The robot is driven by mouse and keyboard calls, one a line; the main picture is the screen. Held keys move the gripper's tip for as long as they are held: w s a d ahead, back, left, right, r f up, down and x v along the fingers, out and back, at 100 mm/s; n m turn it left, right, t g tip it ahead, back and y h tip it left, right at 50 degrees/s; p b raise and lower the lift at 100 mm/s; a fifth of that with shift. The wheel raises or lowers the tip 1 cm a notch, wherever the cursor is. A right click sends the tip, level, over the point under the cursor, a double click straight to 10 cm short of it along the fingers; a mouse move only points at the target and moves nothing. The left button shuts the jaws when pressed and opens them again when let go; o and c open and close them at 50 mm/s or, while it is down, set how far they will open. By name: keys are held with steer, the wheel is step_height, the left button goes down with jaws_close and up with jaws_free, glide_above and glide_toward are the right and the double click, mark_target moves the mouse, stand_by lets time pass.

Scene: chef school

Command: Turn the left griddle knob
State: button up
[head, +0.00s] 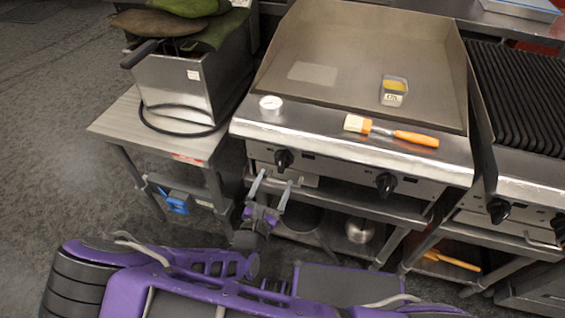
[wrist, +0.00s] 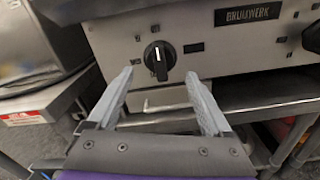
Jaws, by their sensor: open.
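The left griddle knob (head: 284,159) is black and round, on the griddle's front panel at the left. In the wrist view the left knob (wrist: 159,56) shows a white line that stands nearly upright. My gripper (head: 271,180) is in front of the panel, a little below and left of the knob in the head view. In the wrist view my gripper (wrist: 158,77) is open, its two fingers apart with the knob in line with the gap, just beyond the tips. I see no contact with the knob. The griddle (head: 350,130) has a second knob (head: 386,184) at the right.
A metal fryer-like box (head: 185,85) stands on a side table (head: 112,125) at the left. A ribbed grill (head: 520,95) adjoins at the right.

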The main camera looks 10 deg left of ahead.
mark_target(280, 167)
steer(key=w, duration=0.5)
steer(key=w+d, duration=0.1)
steer(key=w, duration=0.1)
steer(key=shift+w+b, duration=0.35)
steer(key=shift+w, duration=0.05)
steer(key=c, duration=1.1)
steer(key=shift+o, duration=0.2)
steer(key=shift+r+n+p, duration=0.1)
steer(key=shift+n+p, duration=0.2)
steer(key=shift+p, duration=0.1)
steer(key=n+p, duration=0.2)
steer(key=shift+r+n, duration=0.1)
steer(key=shift+n, duration=0.2)
steer(key=shift+f+n+p, duration=0.2)
steer(key=shift+n+p, duration=0.95)
steer(key=shift+n, duration=1.05)
